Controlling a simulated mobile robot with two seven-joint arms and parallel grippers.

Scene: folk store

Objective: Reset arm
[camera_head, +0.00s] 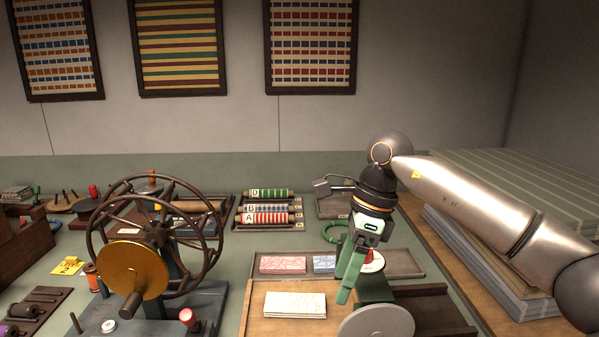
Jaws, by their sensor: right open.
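My right arm reaches in from the right side of the head view. Its gripper (349,272) points down, with green fingers hanging over the right part of the workbench. The gripper is open and I see nothing held between the fingers. It is in front of a shallow tray (407,262) and close to a green machine block with a grey disc (377,325). Whether the fingertips touch anything below is hard to tell. My left gripper is not in view.
A large spoked wheel with a brass disc (132,271) stands at the left front. Labelled rolls (268,209) lie on a rack at the back. A patterned card (295,305) lies on a wooden board left of the gripper. Stacked sheets (520,180) fill the right side under my arm.

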